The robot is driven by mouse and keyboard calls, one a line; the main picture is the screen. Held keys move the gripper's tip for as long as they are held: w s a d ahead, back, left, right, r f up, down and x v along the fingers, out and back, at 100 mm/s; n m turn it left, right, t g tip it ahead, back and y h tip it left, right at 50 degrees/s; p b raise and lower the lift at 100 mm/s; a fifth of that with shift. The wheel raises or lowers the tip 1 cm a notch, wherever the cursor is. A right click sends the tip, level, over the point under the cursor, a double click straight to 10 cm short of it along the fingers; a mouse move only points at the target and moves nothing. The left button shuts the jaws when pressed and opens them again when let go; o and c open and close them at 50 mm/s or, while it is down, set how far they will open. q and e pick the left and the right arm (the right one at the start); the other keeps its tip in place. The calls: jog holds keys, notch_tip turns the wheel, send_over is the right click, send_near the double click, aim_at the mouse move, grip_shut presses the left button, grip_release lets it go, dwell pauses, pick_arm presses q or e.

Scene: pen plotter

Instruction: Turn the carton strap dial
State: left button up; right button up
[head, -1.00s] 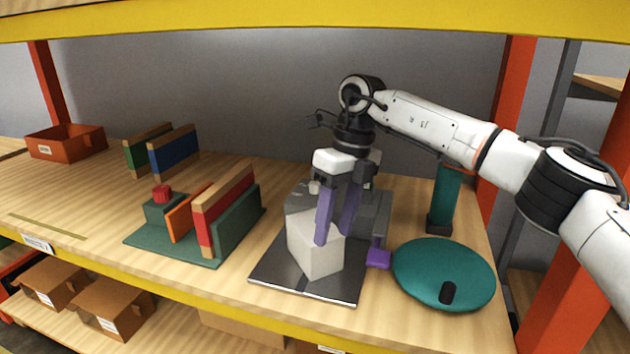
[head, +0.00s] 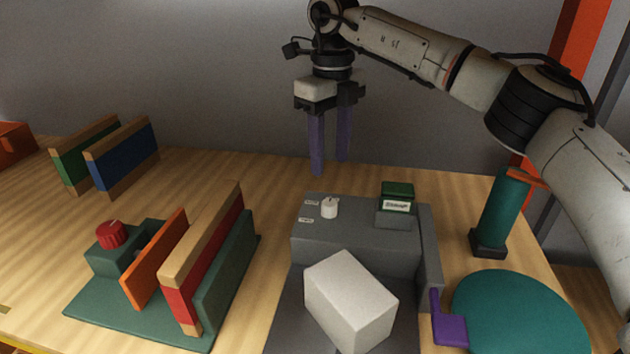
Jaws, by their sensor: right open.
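A small white dial (head: 330,208) sits on top of a grey machine (head: 354,257), beside two small white labels. A pale box-shaped carton (head: 350,300) rests tilted in the picture on the machine's dark front plate. My right gripper (head: 331,166) points down with two purple fingers spread apart and empty. In the picture its fingertips are just above the dial, with a gap between; how far it is in depth is hard to tell. My left gripper is not in view.
A green block with a label (head: 397,204) and a purple lever (head: 449,320) are on the machine's right. A teal disc (head: 520,315) and teal post (head: 500,213) stand further right. A green fixture with a red knob (head: 111,234) and upright boards is left.

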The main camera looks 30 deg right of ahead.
aim_at(330, 203)
jog(key=f, duration=1)
jog(key=shift+s, duration=0.35)
jog(key=shift+r, duration=0.1)
jog(key=c, duration=1.1)
